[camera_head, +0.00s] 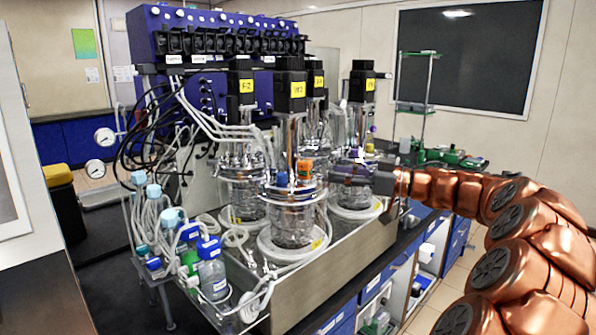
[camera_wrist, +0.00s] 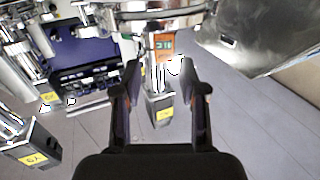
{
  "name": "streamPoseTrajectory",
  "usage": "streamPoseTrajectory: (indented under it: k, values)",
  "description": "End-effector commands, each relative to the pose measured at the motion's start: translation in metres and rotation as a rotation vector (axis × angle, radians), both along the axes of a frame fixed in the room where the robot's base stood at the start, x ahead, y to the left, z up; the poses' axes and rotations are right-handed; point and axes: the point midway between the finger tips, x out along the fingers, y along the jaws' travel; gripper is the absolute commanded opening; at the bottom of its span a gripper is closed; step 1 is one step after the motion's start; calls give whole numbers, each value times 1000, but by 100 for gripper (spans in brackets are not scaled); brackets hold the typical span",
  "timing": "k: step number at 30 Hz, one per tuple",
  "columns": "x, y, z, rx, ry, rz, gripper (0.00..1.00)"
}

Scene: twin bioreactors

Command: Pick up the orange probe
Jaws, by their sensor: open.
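The orange probe (camera_head: 304,172) stands on top of the front glass vessel, beside a blue cap. My gripper (camera_head: 338,177) comes in from the right at about the probe's height, with its fingers pointing at it and a small gap left between. In the wrist view, the probe's orange body (camera_wrist: 163,46) with a small dark marking shows just beyond the fingertips, roughly between them. My gripper (camera_wrist: 159,72) is open and empty there. The probe's lower part is hidden in the vessel's top.
The front vessel's black motor head (camera_head: 291,90) rises close behind the probe, and other vessels (camera_head: 359,160) crowd around it. The steel tray (camera_head: 330,283) holds the vessels. Bottles (camera_head: 212,275) and tubes fill the left side. A green-shelved stand (camera_head: 428,100) is at the back right.

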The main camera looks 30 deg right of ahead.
Motion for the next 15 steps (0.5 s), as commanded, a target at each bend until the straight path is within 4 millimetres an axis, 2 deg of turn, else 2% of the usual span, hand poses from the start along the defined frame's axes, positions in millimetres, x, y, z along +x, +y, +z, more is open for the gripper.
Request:
streamPoseTrajectory:
  k: [6,15]
  values:
    - [15,14,1,1,1,8,42]
    - [29,25,1,3,0,9,42]
